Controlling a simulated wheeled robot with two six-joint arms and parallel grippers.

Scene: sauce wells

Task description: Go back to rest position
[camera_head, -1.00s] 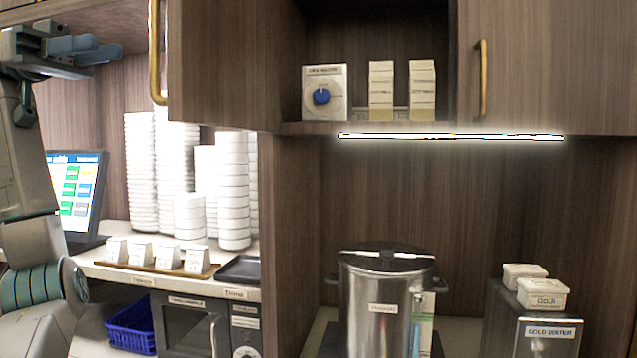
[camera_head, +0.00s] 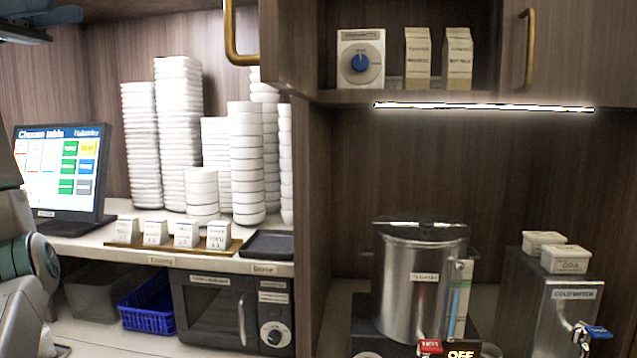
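My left gripper (camera_head: 42,22) shows only in part, cut off at the top left corner of the head view. Its blue-grey fingers are near the upper edge, in front of the wood wall panel and left of the brass door handle. Nothing is seen between the fingers, but too little shows to tell how far apart they are. Part of my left arm also stands at the left edge, in front of the counter. My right gripper is not in view.
An open cabinet door with a brass handle (camera_head: 238,34) juts out at the top. A screen (camera_head: 62,165), stacked white bowls (camera_head: 248,165) and a wooden tray (camera_head: 172,248) with small labelled boxes stand on the counter. A steel pot (camera_head: 408,290) and cold water dispenser (camera_head: 565,300) stand right.

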